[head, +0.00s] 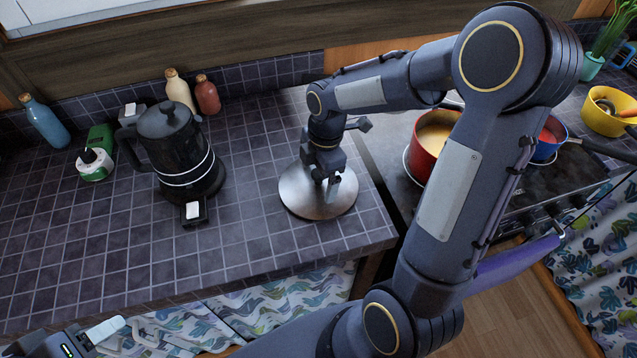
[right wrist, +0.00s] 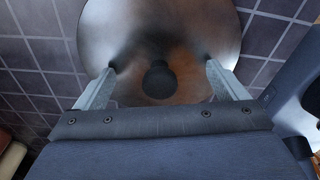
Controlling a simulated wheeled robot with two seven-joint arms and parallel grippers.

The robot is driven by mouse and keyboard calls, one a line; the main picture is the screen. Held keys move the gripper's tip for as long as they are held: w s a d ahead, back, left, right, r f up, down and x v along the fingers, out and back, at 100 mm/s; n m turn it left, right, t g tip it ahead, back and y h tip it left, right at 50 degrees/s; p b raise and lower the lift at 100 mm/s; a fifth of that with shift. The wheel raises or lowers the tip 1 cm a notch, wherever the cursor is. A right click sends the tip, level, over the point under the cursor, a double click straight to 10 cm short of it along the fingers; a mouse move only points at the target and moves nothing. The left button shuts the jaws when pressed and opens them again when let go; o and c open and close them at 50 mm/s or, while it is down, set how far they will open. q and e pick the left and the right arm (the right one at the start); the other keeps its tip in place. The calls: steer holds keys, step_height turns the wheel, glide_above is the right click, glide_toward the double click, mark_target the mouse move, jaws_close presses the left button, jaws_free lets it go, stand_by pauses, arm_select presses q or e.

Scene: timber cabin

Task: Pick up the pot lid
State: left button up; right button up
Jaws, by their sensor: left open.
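The pot lid (head: 298,203) is a round, shiny metal disc lying on the tiled counter near its right end. It also fills the upper part of the right wrist view (right wrist: 105,32), with its dark round knob (right wrist: 160,80) in the middle. My right gripper (head: 326,182) is above the lid, pointing down. In the right wrist view its two fingers (right wrist: 161,77) are apart, one on each side of the knob, with gaps between. My left gripper (head: 122,338) is at the bottom left corner of the head view, open and away from the lid.
A black kettle (head: 175,150) stands left of the lid. Bottles (head: 180,90) and a green-and-white gadget (head: 95,163) are further back and left. A red pot (head: 425,150) sits on the stove to the right.

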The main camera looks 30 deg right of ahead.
steer(key=c, duration=0.6)
steer(key=shift+r, duration=0.15)
